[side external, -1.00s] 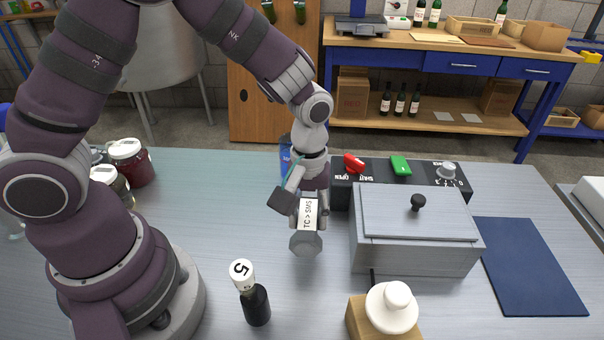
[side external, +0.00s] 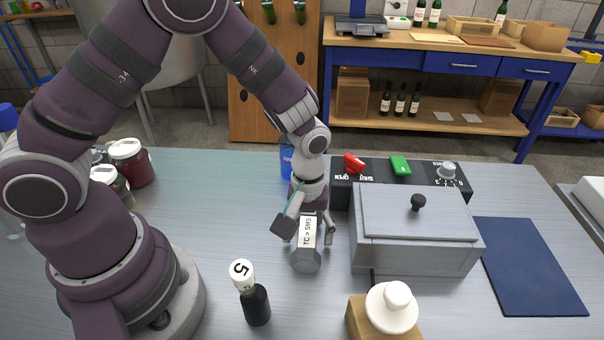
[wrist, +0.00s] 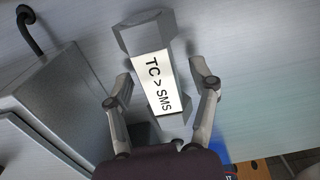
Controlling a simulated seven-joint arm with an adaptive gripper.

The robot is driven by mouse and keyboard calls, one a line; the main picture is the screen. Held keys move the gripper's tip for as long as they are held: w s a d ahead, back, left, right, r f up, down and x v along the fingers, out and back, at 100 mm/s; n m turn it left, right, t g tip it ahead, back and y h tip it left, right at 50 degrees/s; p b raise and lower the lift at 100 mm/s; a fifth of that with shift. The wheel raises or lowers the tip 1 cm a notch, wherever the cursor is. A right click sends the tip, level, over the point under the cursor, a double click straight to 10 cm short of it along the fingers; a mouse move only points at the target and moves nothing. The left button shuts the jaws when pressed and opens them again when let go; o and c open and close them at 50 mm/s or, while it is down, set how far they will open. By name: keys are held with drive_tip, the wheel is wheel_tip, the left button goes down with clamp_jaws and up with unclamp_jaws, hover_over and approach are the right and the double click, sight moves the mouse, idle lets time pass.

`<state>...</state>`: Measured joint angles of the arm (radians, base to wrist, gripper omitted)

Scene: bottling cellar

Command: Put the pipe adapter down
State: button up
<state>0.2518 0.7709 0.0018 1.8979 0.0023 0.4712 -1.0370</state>
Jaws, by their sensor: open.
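The pipe adapter (side external: 306,251) is a grey piece with hexagonal ends and a white label reading "TC > SMS". It lies on the grey table just left of the metal box. In the wrist view the adapter (wrist: 154,75) runs between the two fingers, with a gap on each side. My gripper (side external: 304,236) is open around it in the side view. My gripper in the wrist view (wrist: 162,80) has both fingers spread and apart from the adapter. The adapter's rear end is partly hidden by my gripper.
A lidded metal box (side external: 415,245) stands close on the right. Behind it is a black control panel (side external: 432,178) with a red lever (side external: 354,163). A small black bottle (side external: 257,304) and a white-knobbed stopper (side external: 392,306) stand in front. A blue mat (side external: 530,265) lies right.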

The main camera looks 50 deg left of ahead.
sight(305, 231)
wheel_tip(305, 231, up, 13)
drive_tip(key=s+a+r+m+t, duration=0.5)
drive_tip(key=s+a+r+m, duration=0.1)
drive_tip(key=s+r+m, duration=0.1)
drive_tip(key=shift+s+a+m+t, duration=0.2)
drive_tip(key=shift+s+m+t, duration=0.1)
drive_tip(key=shift+s+m, duration=0.55)
